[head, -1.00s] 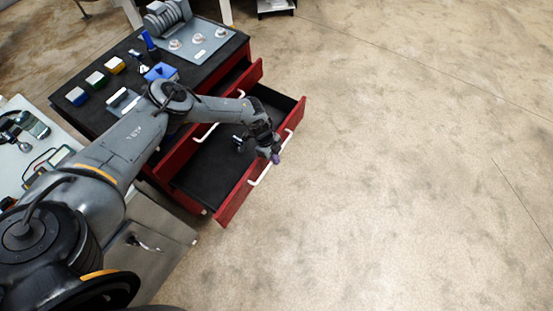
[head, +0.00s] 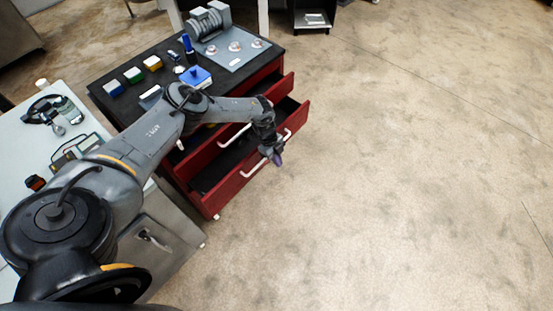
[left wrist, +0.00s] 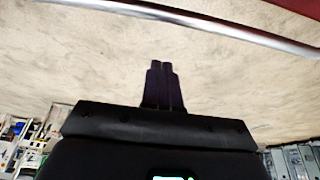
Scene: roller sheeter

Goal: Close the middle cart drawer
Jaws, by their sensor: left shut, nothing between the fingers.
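The red cart (head: 107,103) with a black top stands at upper centre-left in the head view. Two of its red drawers stick out. The lower one, the pulled-out drawer (head: 223,196), sticks out further and shows a dark interior. Its white handle (head: 254,170) is partly hidden by my gripper. The upper drawer (head: 200,156) is out less and has its own white handle (head: 234,136). My left gripper (head: 278,159) is shut and empty, at the outer side of the lower drawer's front; contact is unclear. In the left wrist view a handle bar (left wrist: 200,24) crosses above the shut fingers (left wrist: 165,70).
A white-topped bench (head: 30,125) with a headset (head: 52,108) stands at left, beside the cart. Small coloured blocks (head: 133,75) and a grey device (head: 208,22) sit on the cart top. The floor (head: 410,180) to the right is clear.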

